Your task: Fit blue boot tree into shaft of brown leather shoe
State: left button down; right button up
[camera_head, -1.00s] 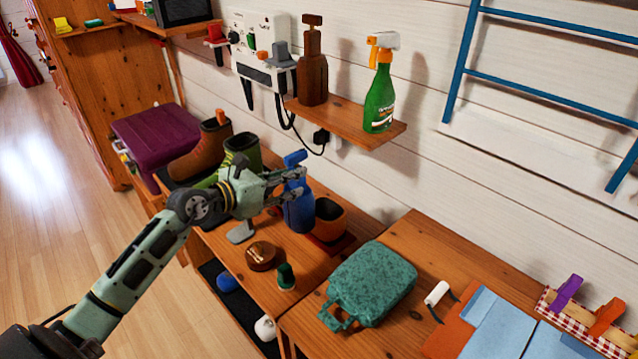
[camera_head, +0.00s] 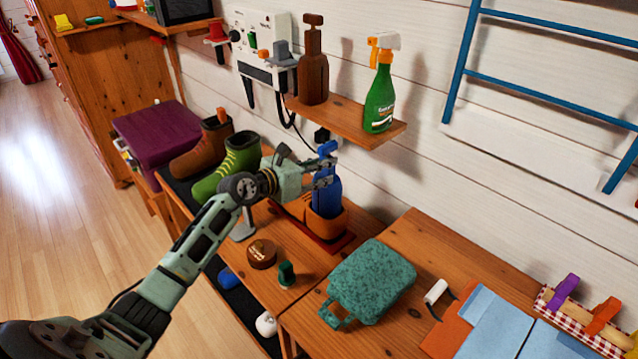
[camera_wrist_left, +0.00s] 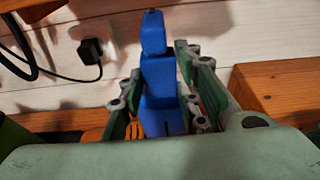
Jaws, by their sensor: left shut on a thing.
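The blue boot tree (camera_head: 327,194) is upright, with its lower end at the opening of the brown leather shoe (camera_head: 337,225). How deep it sits in the shaft I cannot tell. The shoe stands on a dark red mat (camera_head: 340,244) on the wooden bench. My left gripper (camera_head: 326,172) is shut on the boot tree near its upper part. In the left wrist view the boot tree (camera_wrist_left: 160,85) stands between the two fingers, with a bit of orange-brown (camera_wrist_left: 92,135) low at the left. My right gripper is in neither view.
A round brown tin (camera_head: 262,254), a small green-capped item (camera_head: 286,274) and a teal bag (camera_head: 372,282) lie in front. A shelf (camera_head: 345,124) with bottles hangs above.

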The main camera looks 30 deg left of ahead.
pick_arm(q)
jog(key=shift+f+b, duration=0.4)
jog(key=shift+f, duration=2.05)
jog(key=shift+f, duration=0.2)
jog(key=c, duration=1.3)
grip_release()
jog(key=shift+r, duration=0.25)
jog(key=v, duration=1.2)
jog(key=shift+b, duration=0.3)
